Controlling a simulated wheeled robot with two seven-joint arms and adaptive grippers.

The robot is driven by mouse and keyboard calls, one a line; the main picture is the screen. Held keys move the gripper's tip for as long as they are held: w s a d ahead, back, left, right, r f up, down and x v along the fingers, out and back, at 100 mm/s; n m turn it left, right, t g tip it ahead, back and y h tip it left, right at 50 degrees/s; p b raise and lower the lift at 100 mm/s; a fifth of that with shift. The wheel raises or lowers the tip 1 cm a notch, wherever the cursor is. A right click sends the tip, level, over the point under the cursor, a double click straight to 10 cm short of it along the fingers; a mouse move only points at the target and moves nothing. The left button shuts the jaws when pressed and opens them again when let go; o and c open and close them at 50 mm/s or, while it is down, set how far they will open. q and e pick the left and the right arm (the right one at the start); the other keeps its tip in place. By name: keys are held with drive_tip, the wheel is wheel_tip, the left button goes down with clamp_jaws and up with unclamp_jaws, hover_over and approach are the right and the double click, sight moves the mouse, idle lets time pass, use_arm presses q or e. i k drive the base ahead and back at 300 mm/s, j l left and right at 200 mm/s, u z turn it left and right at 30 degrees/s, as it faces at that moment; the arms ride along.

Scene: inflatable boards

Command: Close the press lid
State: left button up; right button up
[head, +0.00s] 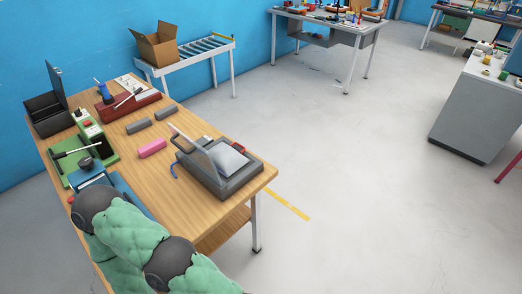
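The press (228,178) is a dark grey box at the near right corner of the wooden table. Its lid (195,151) is a flat pale panel, raised and tilted up at the left side of the press, so the press is open. A pale, pillow-like item (228,158) lies on the press bed. One of my arms, in a green padded sleeve with dark joints, fills the lower left, in front of the table's near edge and apart from the press. Neither of my grippers shows in the head view.
The wooden table (190,118) also holds a pink block (152,148), grey blocks (139,126), a red tool base (128,108), a green device (84,160) and an open black case (48,112). A cardboard box (158,46) stands behind.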

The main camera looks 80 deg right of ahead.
sight(197, 156)
drive_tip(key=z, duration=2.05)
drive_tip(key=k+l+z, duration=0.1)
drive_tip(key=z, duration=0.35)
drive_tip(key=k+l, duration=0.05)
drive_tip(key=k, duration=0.05)
